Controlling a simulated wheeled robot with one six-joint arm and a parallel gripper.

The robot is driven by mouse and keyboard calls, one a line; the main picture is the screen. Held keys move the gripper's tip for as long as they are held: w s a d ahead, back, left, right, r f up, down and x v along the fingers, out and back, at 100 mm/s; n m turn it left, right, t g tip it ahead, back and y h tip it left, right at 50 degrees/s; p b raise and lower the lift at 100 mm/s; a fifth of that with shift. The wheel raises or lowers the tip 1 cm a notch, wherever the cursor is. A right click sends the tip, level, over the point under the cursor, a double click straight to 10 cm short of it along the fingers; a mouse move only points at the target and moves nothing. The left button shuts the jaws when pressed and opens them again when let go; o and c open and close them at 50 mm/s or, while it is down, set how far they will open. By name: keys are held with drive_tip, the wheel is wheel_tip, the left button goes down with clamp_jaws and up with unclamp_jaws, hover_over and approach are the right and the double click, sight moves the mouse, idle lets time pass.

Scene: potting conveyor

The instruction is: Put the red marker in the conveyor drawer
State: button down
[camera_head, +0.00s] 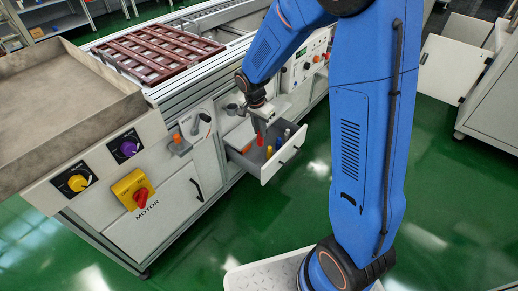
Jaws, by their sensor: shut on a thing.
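The conveyor drawer (277,171) is pulled open from the front of the conveyor cabinet. My gripper (260,124) is over the drawer, pointing down, and is shut on the red marker (260,139). The red marker is roughly upright, below the fingers, within the outline of the drawer. I cannot tell whether its lower end touches the drawer floor. The fingertips are small and partly hidden in this view.
Dark red slatted trays (160,48) lie on the conveyor. A grey metal tray (55,100) is at left. Knobs and a yellow-red motor switch (133,190) stick out of the front panel. The green floor is clear.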

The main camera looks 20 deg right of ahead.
wheel_tip(320, 180, down, 16)
drive_tip(key=shift+r, duration=0.1)
idle(0.5)
drive_tip(key=c, duration=2.1)
unclamp_jaws()
drive_tip(key=shift+o, duration=0.8)
